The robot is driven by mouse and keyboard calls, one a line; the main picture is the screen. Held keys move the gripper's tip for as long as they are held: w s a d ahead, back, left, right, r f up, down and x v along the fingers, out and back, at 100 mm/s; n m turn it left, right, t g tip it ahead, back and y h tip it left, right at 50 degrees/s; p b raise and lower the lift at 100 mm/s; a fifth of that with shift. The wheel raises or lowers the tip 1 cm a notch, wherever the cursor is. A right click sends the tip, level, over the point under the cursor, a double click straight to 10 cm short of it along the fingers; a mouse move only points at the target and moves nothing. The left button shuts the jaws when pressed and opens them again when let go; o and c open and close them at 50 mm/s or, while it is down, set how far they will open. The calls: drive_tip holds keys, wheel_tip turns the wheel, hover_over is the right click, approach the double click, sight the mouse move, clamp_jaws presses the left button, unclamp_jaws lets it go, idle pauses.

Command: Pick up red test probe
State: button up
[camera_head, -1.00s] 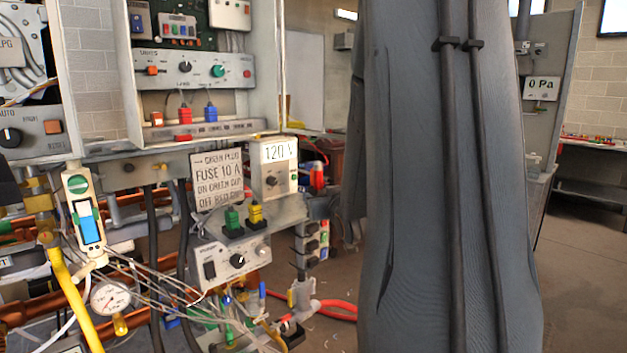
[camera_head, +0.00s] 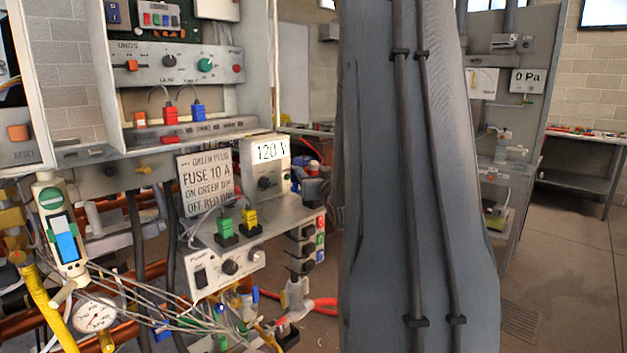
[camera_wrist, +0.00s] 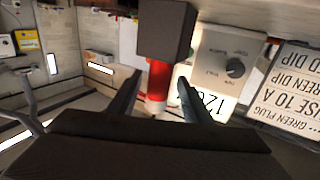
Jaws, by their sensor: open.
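In the wrist view, which shows the place upside down, a red cylinder (camera_wrist: 159,76) with a pale end is seen between my fingertips. It looks like the red test probe, and it meets a dark block (camera_wrist: 166,28). My gripper (camera_wrist: 159,82) is open, with one finger on each side of the red cylinder. I cannot tell how deep the cylinder sits between the fingers or whether they touch it. In the head view my arm covers much of the middle, and I cannot make out the gripper or the probe clearly.
The 120 V meter box (camera_head: 265,168) and the fuse sign (camera_head: 206,182) stand close by. A green plug (camera_head: 225,226) and a yellow plug (camera_head: 249,219) sit on the shelf in front. Loose grey wires and a pressure gauge (camera_head: 95,316) lie lower left. Open floor (camera_head: 560,260) is at right.

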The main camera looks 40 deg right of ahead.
drive_tip(key=shift+p+x, duration=0.35)
drive_tip(key=shift+x, duration=1.2)
drive_tip(key=shift+d, duration=0.1)
clamp_jaws()
